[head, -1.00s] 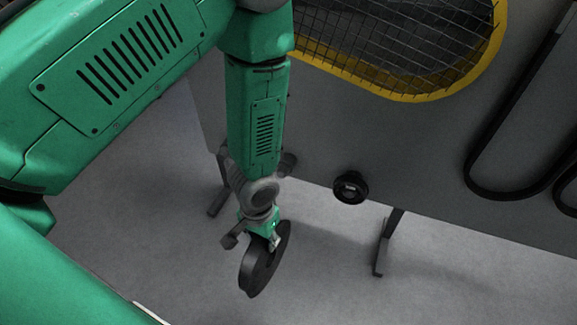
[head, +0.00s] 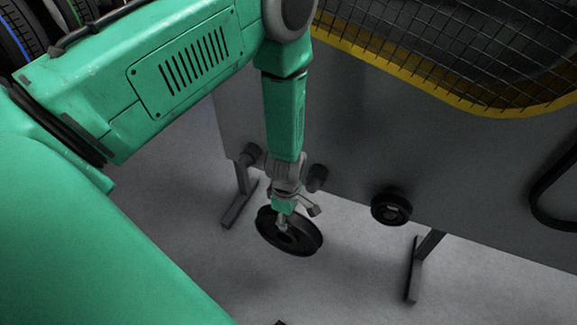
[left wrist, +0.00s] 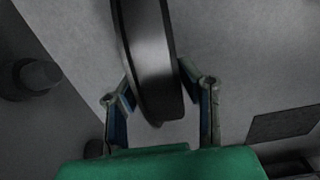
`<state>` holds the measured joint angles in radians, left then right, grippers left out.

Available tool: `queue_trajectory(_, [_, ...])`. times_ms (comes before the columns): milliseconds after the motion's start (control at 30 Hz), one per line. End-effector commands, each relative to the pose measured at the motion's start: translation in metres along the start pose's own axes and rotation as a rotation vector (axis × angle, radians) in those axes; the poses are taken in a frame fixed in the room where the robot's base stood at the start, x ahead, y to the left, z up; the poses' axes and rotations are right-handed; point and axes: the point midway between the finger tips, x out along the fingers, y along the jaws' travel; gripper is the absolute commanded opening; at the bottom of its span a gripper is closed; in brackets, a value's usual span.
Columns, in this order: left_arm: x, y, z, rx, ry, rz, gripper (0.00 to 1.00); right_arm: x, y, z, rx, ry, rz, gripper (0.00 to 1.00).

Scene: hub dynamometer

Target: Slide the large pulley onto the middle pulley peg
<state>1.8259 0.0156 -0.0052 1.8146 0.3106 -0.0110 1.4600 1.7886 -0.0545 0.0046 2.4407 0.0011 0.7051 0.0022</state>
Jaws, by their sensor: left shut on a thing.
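The large pulley (head: 309,240) is a dark grooved wheel, held below and in front of the panel, its face tilted and partly showing in the head view. My left gripper (head: 284,218) is shut on its rim. In the left wrist view the pulley (left wrist: 150,60) stands edge-on between the two fingers (left wrist: 158,88). The peg in the middle of the lower row (head: 317,177) is a dark stub just above and right of the pulley, apart from it. My right gripper is not in view.
The grey panel (head: 350,140) also bears a left peg (head: 250,155) and a wider black round part (head: 391,207) at right. A dark belt (head: 545,200) is on the panel's right. Yellow-edged mesh (head: 450,60) is above. Panel feet (head: 413,270) stand on open floor.

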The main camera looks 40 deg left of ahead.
Motion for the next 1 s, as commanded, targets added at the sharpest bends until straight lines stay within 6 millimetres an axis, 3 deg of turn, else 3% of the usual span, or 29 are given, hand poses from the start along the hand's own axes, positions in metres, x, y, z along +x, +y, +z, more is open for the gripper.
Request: queue_trajectory(1000, [-0.001, 0.047, 0.004, -0.019, 0.006, 0.004, 0.0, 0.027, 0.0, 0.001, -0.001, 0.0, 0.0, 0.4])
